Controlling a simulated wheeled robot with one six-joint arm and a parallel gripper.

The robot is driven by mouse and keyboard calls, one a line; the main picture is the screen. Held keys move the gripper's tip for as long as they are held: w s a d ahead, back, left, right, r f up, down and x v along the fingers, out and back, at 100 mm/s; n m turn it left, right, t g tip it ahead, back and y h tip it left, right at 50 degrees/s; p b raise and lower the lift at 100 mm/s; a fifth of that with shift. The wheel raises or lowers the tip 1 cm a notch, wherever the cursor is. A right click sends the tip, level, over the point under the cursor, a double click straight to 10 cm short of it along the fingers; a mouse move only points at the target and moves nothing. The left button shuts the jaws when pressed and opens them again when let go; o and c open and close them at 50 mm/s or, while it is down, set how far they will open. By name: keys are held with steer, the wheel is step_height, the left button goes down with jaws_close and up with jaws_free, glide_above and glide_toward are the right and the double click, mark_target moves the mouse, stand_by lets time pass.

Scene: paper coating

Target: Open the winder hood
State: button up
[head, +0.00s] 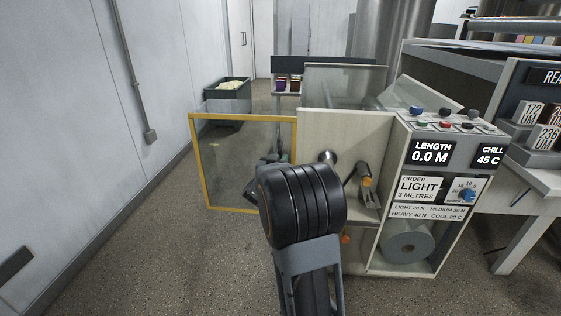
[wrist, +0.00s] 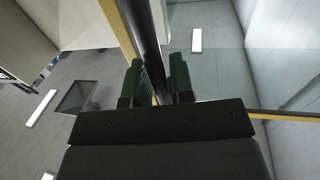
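The winder hood (head: 243,117) is a clear panel in a yellow frame, standing out to the left of the winder cabinet's open front in the head view. Its yellow frame (wrist: 285,116) also crosses the wrist view. My gripper (wrist: 161,85) has a green-padded finger on each side of a dark bar (wrist: 142,22), which looks like the hood's handle. In the head view my black wrist and arm hide part of the cabinet front, and the fingers are hard to make out near the hood's right edge.
The winder cabinet (head: 345,122) has rollers inside and a control panel (head: 432,152) at right. A paper roll (head: 406,247) sits in its lower bay. A grey wall (head: 70,130) runs along the left; a dark bin (head: 228,92) stands behind the hood. Floor is clear at front left.

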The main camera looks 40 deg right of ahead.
steer(key=shift+o, duration=1.3)
steer(key=shift+a, duration=0.1)
steer(key=p+v, duration=0.1)
steer(key=v, duration=1.2)
steer(key=shift+s+a, duration=0.25)
steer(key=shift+s, duration=0.05)
